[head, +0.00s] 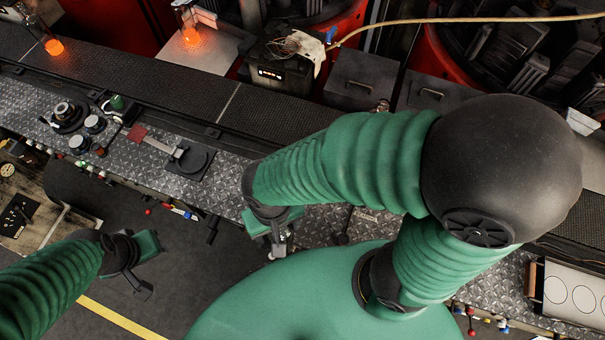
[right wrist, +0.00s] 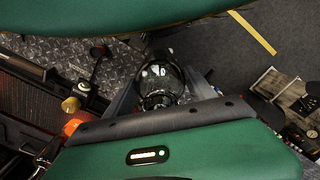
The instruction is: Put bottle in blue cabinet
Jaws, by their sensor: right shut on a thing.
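A clear glass bottle (right wrist: 160,82) is between the fingers of my right gripper (right wrist: 163,92) in the right wrist view. The right gripper is shut on it. In the head view my right gripper (head: 278,238) hangs in front of the diamond-plate ledge, and the bottle is hard to make out there. My left gripper (head: 142,268) is at the lower left above the floor, away from the bottle. Its fingers are too unclear to tell whether they are open or shut. No blue cabinet shows in either view.
The diamond-plate ledge (head: 130,160) carries knobs and levers. A panel with a gauge (head: 22,210) stands at the left. Dark floor (head: 190,270) with a yellow line (head: 120,319) is open in front.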

